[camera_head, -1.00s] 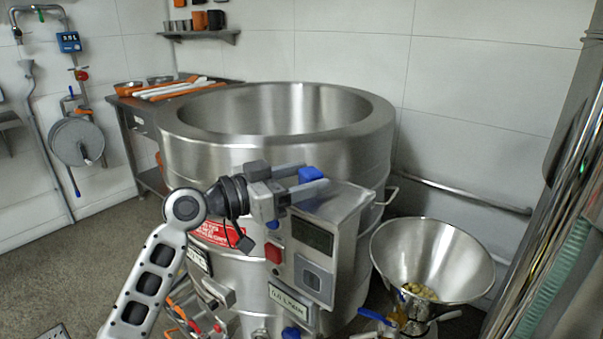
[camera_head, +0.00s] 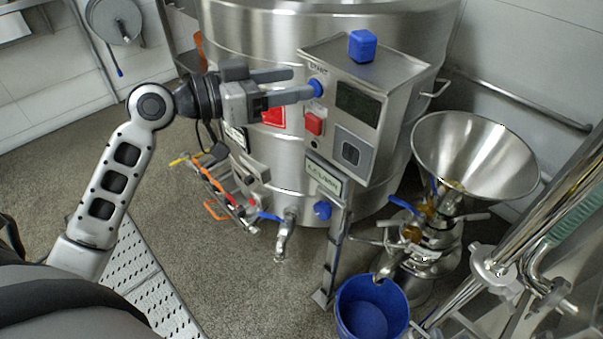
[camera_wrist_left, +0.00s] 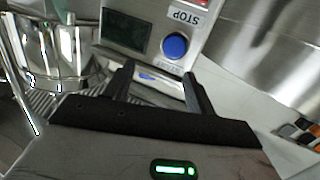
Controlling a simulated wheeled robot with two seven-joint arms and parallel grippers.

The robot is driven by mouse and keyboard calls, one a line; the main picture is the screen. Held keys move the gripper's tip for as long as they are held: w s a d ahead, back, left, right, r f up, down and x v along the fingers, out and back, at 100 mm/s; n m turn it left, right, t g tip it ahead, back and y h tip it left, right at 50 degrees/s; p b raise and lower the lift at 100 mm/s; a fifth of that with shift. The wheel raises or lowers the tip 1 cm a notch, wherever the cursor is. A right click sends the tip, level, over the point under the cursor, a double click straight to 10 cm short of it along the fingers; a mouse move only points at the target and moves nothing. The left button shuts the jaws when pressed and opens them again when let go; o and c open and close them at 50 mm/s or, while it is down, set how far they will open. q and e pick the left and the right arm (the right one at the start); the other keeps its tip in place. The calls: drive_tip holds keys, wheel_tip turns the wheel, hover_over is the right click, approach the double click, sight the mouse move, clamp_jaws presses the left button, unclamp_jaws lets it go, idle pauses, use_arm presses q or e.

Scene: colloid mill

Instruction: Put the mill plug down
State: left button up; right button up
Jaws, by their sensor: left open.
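A blue block-shaped piece, which I take for the mill plug (camera_head: 362,45), stands on the top face of the steel control box (camera_head: 322,50) in the head view. Nothing holds it. My left gripper (camera_head: 303,83) is open and empty, to the left of the plug and lower in the picture, with its fingertips close to the blue START button (camera_head: 317,88). In the left wrist view the open fingers (camera_wrist_left: 157,82) point toward the panel with the blue button (camera_wrist_left: 174,46). A thin blue sliver shows between them; I cannot tell what it is. My right gripper is out of view.
The large steel vessel (camera_head: 270,30) stands behind the box. To the right is the colloid mill with its steel hopper (camera_head: 475,155), and a blue bucket (camera_head: 371,310) below. Blue-handled valves stick out beneath the box.

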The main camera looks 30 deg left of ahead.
use_arm(q)
drive_tip(key=s+d+f+n+g+y, duration=0.1)
drive_tip(key=s+d+f+n+y, duration=0.1)
drive_tip(key=f, duration=0.6)
drive_tip(key=s+d+f+n+y, duration=0.1)
drive_tip(key=d+f+y, duration=0.1)
drive_tip(key=f, duration=0.5)
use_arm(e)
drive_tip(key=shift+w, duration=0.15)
use_arm(q)
drive_tip(key=s+d+f+n+y, duration=0.1)
drive_tip(key=s+d+f, duration=0.2)
drive_tip(key=s+f, duration=0.2)
drive_tip(key=s+d+f+n+g+y, duration=0.1)
drive_tip(key=s+d+f, duration=0.2)
drive_tip(key=s+f, duration=0.3)
drive_tip(key=shift+s+d+f+y, duration=0.3)
drive_tip(key=shift+s+d, duration=0.1)
drive_tip(key=shift+s, duration=0.3)
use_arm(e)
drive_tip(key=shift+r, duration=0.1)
use_arm(q)
drive_tip(key=shift+a+r+g+p, duration=0.3)
drive_tip(key=shift+r+p, duration=0.25)
drive_tip(key=shift+p, duration=1.15)
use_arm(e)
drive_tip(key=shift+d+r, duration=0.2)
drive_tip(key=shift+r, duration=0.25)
